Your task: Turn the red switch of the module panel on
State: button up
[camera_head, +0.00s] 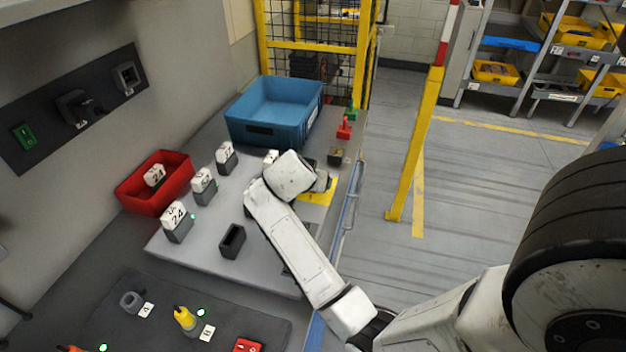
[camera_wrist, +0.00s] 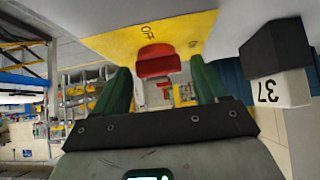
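In the wrist view, the red switch (camera_wrist: 158,66) stands out from a yellow plate (camera_wrist: 105,43) lettered "OFF". The two green fingers of my gripper (camera_wrist: 160,72) are spread apart, one on each side of the switch, with visible space between them. I cannot tell whether either finger touches it. In the head view, the yellow plate (camera_head: 318,196) shows partly at the right edge of the grey table, beside my gripper (camera_head: 318,182). My wrist covers the red switch there, and the fingers cannot be made out.
A white-topped block marked 37 (camera_wrist: 283,88) is close on the right in the wrist view. In the head view, several numbered modules, a blue crate (camera_head: 262,133), a red bin (camera_head: 135,199) and an empty dark holder (camera_head: 232,241) surround my arm. A yellow post (camera_head: 416,150) stands right.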

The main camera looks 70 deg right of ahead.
jog(key=shift+o, duration=0.4)
jog(key=b+v, duration=0.1)
jog(key=v, duration=0.9)
jog(key=shift+a+r, duration=0.25)
